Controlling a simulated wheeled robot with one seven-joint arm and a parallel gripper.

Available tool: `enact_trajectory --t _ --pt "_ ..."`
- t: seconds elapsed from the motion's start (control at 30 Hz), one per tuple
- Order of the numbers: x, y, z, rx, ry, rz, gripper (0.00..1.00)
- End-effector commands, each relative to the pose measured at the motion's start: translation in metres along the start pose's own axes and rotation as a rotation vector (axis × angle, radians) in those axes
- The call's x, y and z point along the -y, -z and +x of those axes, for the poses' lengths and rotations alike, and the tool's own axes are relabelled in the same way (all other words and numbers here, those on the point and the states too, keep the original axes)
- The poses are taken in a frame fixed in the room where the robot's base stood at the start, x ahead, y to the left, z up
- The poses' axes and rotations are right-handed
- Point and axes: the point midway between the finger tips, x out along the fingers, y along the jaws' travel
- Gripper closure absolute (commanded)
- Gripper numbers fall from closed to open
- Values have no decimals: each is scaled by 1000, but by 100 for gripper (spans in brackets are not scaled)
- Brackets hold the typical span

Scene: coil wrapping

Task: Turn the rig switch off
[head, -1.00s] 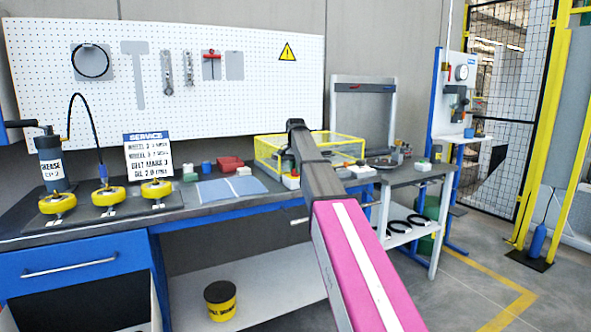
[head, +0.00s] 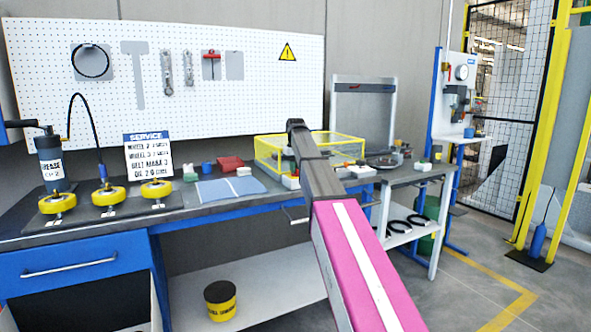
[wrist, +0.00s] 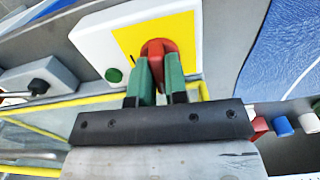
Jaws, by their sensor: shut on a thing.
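In the wrist view, the rig switch is a white box (wrist: 92,38) with a yellow plate (wrist: 183,27), a red knob (wrist: 155,47) and a small round green button (wrist: 114,75). My gripper (wrist: 157,66) has green fingers, one on each side of the red knob, shut on it. The fingers hide part of the knob, and I cannot tell which setting it is at. In the head view, my magenta and dark arm hides the gripper. A white box (head: 291,182) shows just left of the arm, beside the yellow-framed guard.
The yellow-framed guard (head: 268,158) stands close behind the arm on the workbench; its yellow bar (wrist: 50,134) crosses the wrist view. A blue sheet (head: 215,190), small coloured pieces and yellow wheels (head: 107,196) lie to the left. A grey box with a black-tipped lever (wrist: 38,80) sits nearby.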

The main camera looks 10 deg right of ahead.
Motion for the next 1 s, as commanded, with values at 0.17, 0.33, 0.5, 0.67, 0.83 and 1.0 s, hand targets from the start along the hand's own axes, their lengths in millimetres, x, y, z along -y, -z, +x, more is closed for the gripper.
enact_trajectory --t 0.17,0.33,0.5,0.67,0.83,1.0 --pt "0 0 0 0 0 -54 100" --pt "0 0 0 1 0 -76 100" --pt "0 0 0 1 0 -80 100" --pt "0 0 0 1 0 -80 100" --pt "0 0 0 0 0 -79 61" --pt "0 0 0 0 0 -78 61"
